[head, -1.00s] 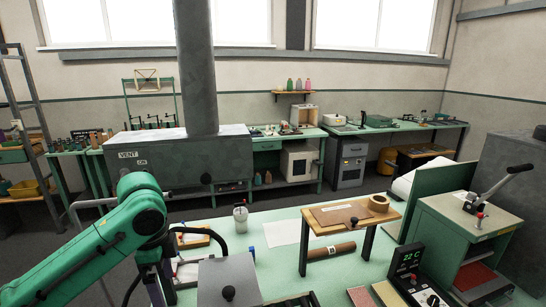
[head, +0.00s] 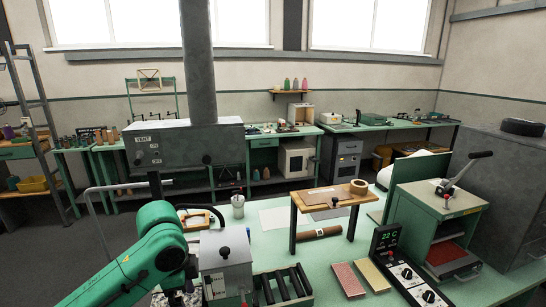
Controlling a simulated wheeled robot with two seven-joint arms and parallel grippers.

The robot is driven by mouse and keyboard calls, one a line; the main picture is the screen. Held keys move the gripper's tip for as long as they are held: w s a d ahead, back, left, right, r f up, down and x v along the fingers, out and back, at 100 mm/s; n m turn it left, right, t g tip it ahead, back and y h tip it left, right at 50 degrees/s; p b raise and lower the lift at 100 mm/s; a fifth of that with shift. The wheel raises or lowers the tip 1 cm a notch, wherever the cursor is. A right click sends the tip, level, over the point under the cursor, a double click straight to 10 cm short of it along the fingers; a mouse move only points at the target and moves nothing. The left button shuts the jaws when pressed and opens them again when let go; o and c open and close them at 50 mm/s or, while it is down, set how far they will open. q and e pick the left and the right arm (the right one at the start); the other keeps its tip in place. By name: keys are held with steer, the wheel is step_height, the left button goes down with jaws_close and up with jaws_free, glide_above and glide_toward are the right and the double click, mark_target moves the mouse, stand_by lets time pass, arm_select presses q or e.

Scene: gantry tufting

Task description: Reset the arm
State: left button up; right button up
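My green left arm (head: 150,245) comes in from the lower left of the head view. Its bend stands in front of a grey lidded box (head: 224,258). Past the bend, the dark wrist part runs down toward the bottom edge, and I cannot make out the gripper's fingers. My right arm and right gripper do not show.
A wooden stand (head: 334,197) with a tape roll, a tray of dark rollers (head: 283,285), a temperature controller (head: 387,238) and a green press (head: 440,215) with a lever share the pale green table. A vent hood (head: 185,146) stands behind. Free table lies between stand and rollers.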

arm_select(q)
steer(key=s+d+f+n+t+h, duration=0.25)
steer(key=s+d+f+n, duration=0.3)
steer(key=f, duration=0.45)
steer(key=s+a+f+n+y, duration=0.3)
steer(key=s+a+f+n, duration=0.45)
steer(key=s+a, duration=0.35)
steer(key=s+f+b, duration=0.3)
steer(key=f+b, duration=0.5)
steer(key=f, duration=2.3)
steer(key=s+a+f+g+b, duration=0.2)
steer(key=s+f+b, duration=0.2)
steer(key=s+f, duration=1.1)
step_height(320, 180, down, 2)
steer(key=shift+s+m, duration=0.3)
steer(key=shift+s, duration=0.05)
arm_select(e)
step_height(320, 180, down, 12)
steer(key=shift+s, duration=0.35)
